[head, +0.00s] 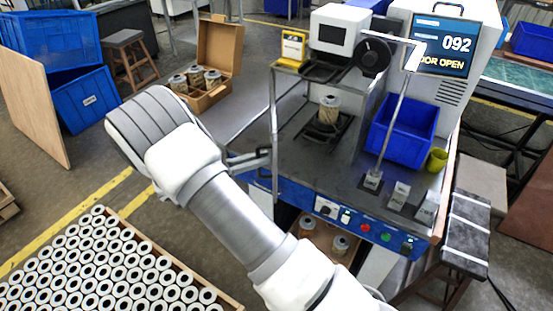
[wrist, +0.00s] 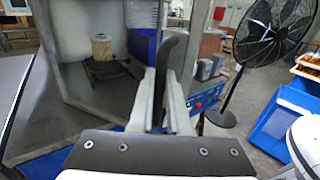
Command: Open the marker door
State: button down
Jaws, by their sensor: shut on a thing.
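The marker (head: 330,180) is a bench machine with a grey deck, a blue front panel and a metal frame. Its screen (head: 441,45) reads 092 and "OOR OPEN", the first letter hidden. My gripper (head: 258,160) is at the frame's left front side, its fingers partly hidden by my wrist. In the wrist view, my gripper (wrist: 166,100) is shut around a dark upright bar, the door handle (wrist: 173,52). The door panel is hard to make out, so I cannot tell how far it stands open. A filter cartridge (head: 329,110) stands upright on the fixture inside; it also shows in the wrist view (wrist: 102,47).
A blue bin (head: 402,132) and a yellow cup (head: 436,160) stand on the deck's right. An open cardboard box (head: 219,55) with cartridges is behind my arm. A tray of many white rings (head: 95,270) lies at lower left. A fan (wrist: 268,35) stands right in the wrist view.

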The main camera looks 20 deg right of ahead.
jog(key=w+a+m+g+b, duration=0.1)
jog(key=w+a+g+b, duration=0.1)
jog(key=w+a, duration=0.4)
jog(key=shift+a+b, duration=0.75)
jog(key=shift+a, duration=0.85)
jog(key=shift+w, duration=0.15)
jog(key=c, duration=0.9)
grip_release()
jog(key=shift+w+a, duration=0.1)
jog(key=shift+a, duration=3.7)
